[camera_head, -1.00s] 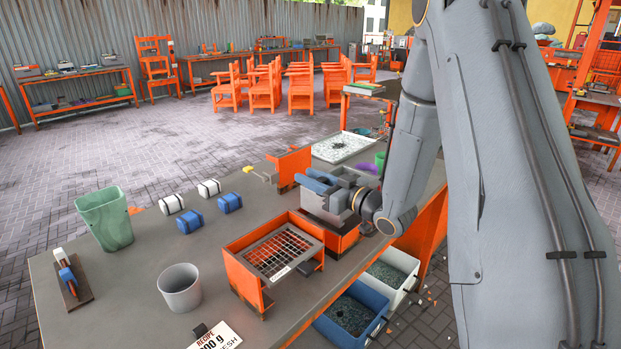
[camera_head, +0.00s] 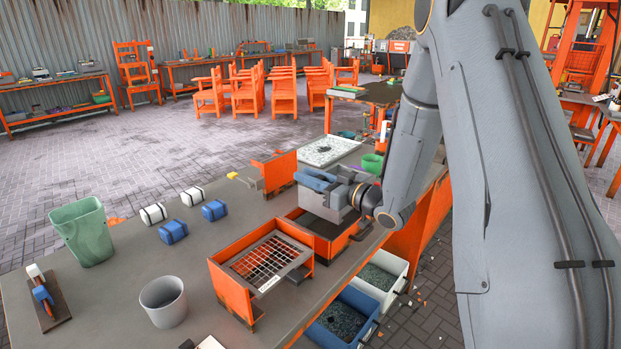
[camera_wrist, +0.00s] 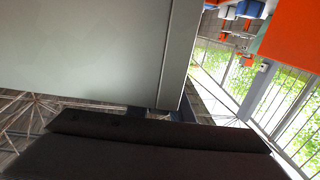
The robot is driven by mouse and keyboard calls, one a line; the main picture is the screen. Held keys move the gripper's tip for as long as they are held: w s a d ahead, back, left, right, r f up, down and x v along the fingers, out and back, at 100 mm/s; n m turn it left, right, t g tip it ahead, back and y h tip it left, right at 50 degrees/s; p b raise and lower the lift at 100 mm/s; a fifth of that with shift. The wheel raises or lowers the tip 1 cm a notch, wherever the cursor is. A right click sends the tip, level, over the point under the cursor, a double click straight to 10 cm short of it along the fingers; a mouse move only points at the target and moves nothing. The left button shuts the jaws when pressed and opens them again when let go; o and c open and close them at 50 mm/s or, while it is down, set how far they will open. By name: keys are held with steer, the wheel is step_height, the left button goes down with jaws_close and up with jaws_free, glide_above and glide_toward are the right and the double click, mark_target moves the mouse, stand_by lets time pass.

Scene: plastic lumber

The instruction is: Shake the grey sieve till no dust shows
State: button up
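A grey box-shaped sieve (camera_head: 322,203) is in the middle of the head view, tilted slightly, above an orange tray (camera_head: 338,247). My gripper (camera_head: 345,187) is at its right side and appears shut on it, with blue parts across its top. In the wrist view a broad grey wall (camera_wrist: 80,50), likely the sieve's, fills the upper left, with a dark finger (camera_wrist: 150,150) below. The inside of the sieve and any dust in it are hidden.
An orange stand with a wire mesh (camera_head: 268,261) stands left of the tray. A grey cup (camera_head: 163,303), green bin (camera_head: 82,232), and white and blue blocks (camera_head: 173,232) are farther left. A speckled white tray (camera_head: 328,151) lies behind. Bins (camera_head: 345,318) of grey grains stand below the edge.

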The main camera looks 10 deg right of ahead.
steer(key=o, duration=0.3)
steer(key=shift+s+d, duration=0.1)
steer(key=b+v, duration=0.2)
steer(key=v, duration=0.4)
steer(key=shift+s+d, duration=0.5)
steer(key=shift+s, duration=0.15)
